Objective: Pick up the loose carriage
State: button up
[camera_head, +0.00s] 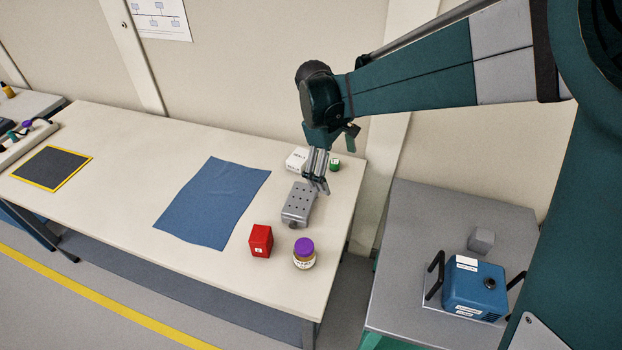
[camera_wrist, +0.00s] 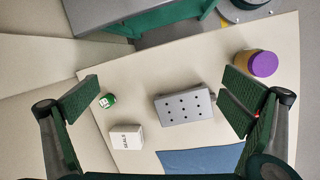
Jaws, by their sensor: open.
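The loose carriage looks to be the grey metal block with several dark holes in its top (camera_head: 297,205), lying on the cream table near its right end. It also shows in the wrist view (camera_wrist: 185,107), between the open fingers and nearer the right one, with a small knob at its right end. My gripper (camera_head: 317,180) is open and empty, above the table near the far end of the block. In the wrist view my gripper (camera_wrist: 160,105) has its fingers wide apart, with nothing between the pads. I cannot tell the exact height above the block.
A white box (camera_head: 296,158) and a green can (camera_head: 335,164) stand behind the block. A red box (camera_head: 261,241) and a purple-capped jar (camera_head: 304,254) stand in front. A blue cloth (camera_head: 212,203) lies left. A grey side table (camera_head: 400,275) holds a blue device (camera_head: 474,287) and grey cube (camera_head: 481,239).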

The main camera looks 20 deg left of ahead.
aim_at(300, 198)
jog(key=a+f+n, duration=0.1)
jog(key=a+f, duration=0.2)
jog(key=a, duration=0.1)
jog(key=s+a+f+n+h+p, duration=0.1)
jog(key=a+f, duration=0.1)
jog(key=a, duration=0.2)
jog(key=a+f+n, duration=0.1)
jog(key=a+f, duration=0.2)
jog(key=a, duration=0.2)
jog(key=shift+s+f+g+h+p, duration=0.15)
jog(key=shift+f+g+h+p, duration=0.15)
jog(key=shift+f+h, duration=0.1)
jog(key=shift+s+a+f+n, duration=0.2)
jog(key=shift+a+f+n, duration=0.2)
jog(key=shift+a, duration=0.1)
jog(key=shift+x, duration=1.25)
jog(key=shift+b+x, duration=0.5)
jog(key=shift+x, duration=2.1)
jog(key=shift+w+a, duration=0.15)
jog(key=shift+c, duration=0.2)
